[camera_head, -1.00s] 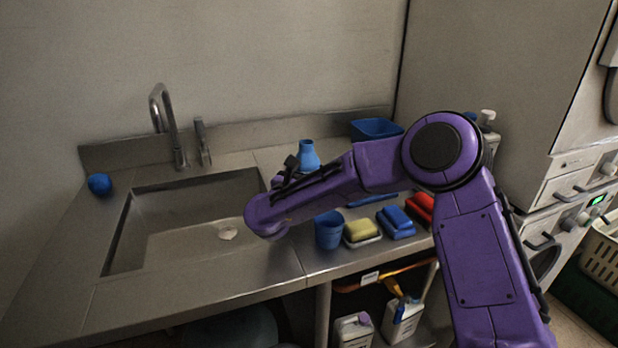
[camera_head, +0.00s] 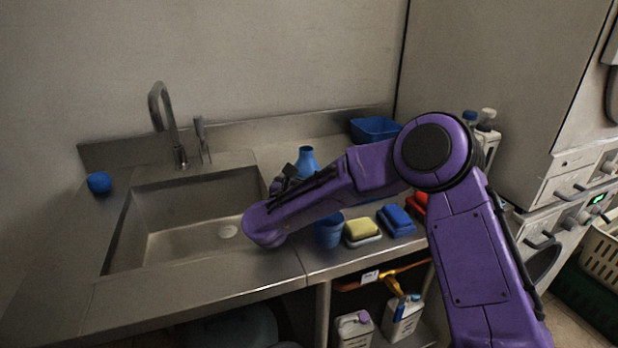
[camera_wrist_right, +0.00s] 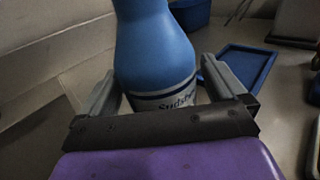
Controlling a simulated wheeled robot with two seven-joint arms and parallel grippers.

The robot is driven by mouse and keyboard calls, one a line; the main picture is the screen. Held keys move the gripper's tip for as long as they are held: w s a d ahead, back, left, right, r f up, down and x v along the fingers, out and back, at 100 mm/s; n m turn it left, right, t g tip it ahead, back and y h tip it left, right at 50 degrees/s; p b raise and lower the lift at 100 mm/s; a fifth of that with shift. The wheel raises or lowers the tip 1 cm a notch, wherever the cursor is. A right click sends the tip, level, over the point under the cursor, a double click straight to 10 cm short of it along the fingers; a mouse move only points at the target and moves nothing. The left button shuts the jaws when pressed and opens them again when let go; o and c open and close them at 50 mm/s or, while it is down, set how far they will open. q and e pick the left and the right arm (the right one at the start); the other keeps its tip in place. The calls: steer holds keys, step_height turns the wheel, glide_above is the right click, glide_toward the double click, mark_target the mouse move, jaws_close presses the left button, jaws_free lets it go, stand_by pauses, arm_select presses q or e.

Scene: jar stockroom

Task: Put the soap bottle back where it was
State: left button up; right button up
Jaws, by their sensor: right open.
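The soap bottle (camera_head: 307,160) is blue with a narrow neck and stands upright on the counter to the right of the sink, partly hidden behind my right arm. In the right wrist view the bottle (camera_wrist_right: 155,50) fills the middle, with a pale label band reading "Suds…" low on its body. My right gripper (camera_head: 287,177) is open. Its two fingers, also in the right wrist view (camera_wrist_right: 162,84), lie on either side of the bottle's lower body; contact cannot be told. The bottle's base is hidden by the gripper. My left gripper is not in view.
A blue cup (camera_head: 329,230), a yellow sponge (camera_head: 362,229) and a blue sponge (camera_head: 397,220) stand near the front edge. A flat blue tray (camera_wrist_right: 241,66) lies right of the bottle. A blue basin (camera_head: 374,129) is behind. The sink (camera_head: 185,225) is left.

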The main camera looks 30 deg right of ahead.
steer(key=b+v, duration=0.2)
steer(key=v, duration=0.8)
steer(key=shift+a+f, duration=0.1)
steer(key=shift+s+a, duration=0.3)
steer(key=shift+a, duration=0.1)
